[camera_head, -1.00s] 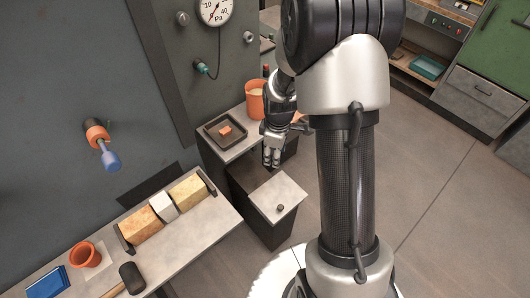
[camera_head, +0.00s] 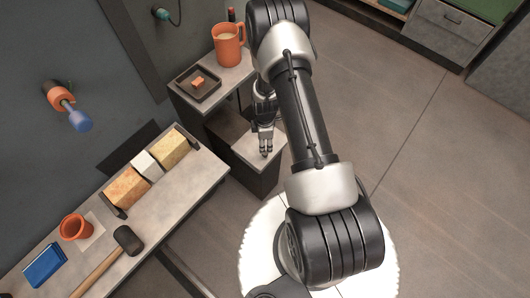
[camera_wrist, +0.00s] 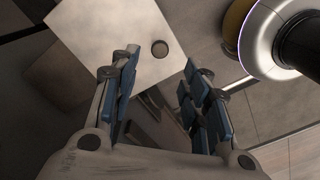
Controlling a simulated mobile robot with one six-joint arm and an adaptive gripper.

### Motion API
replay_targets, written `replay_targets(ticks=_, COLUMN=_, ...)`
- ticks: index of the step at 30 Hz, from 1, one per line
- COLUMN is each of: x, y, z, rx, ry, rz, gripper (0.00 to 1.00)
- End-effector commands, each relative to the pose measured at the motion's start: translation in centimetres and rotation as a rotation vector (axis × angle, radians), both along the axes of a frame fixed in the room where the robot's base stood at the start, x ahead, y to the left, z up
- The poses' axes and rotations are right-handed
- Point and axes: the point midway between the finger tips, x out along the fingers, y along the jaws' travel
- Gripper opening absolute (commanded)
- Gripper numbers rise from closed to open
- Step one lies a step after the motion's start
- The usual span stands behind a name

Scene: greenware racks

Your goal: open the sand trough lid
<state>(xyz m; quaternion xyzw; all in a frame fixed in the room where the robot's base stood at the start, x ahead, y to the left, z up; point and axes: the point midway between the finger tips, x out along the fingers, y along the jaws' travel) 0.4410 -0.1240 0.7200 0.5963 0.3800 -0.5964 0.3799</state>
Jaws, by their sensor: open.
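The sand trough (camera_head: 250,178) is a dark box beside the end of the left bench. Its pale square lid (camera_head: 244,151) lies over the near part of the top; a brownish surface, perhaps sand, shows at the far part. The wrist view shows the lid (camera_wrist: 105,30) with a small round dark knob (camera_wrist: 160,48) near one edge. My gripper (camera_head: 264,150) is above the lid, its fingers pointing down, and hides the knob in the head view. In the wrist view my gripper (camera_wrist: 158,64) is open and empty, with the knob just beyond the fingertips, roughly between them.
Behind the trough a shelf holds a dark tray (camera_head: 213,89) with an orange block and an orange jug (camera_head: 228,45). The left bench (camera_head: 185,195) carries several blocks, a mallet (camera_head: 127,240), an orange cup (camera_head: 75,228) and a blue box (camera_head: 45,264). Floor to the right is clear.

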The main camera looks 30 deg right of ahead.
Motion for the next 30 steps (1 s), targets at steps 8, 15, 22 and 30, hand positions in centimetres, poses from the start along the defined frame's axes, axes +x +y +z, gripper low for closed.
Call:
replay_targets(ticks=8, x=-0.1, y=0.0, z=-5.9, rx=0.001, ry=0.002, rz=0.0, gripper=0.43)
replay_targets(ticks=15, x=0.0, y=0.0, z=-8.1, rx=0.0, ry=0.0, rz=-0.001, gripper=0.43)
replay_targets(ticks=22, x=0.0, y=0.0, z=-8.3, rx=0.0, ry=-0.001, rz=-0.001, gripper=0.43)
replay_targets(ticks=30, x=0.0, y=0.0, z=-8.3, rx=0.0, ry=0.0, rz=-0.001, gripper=0.31)
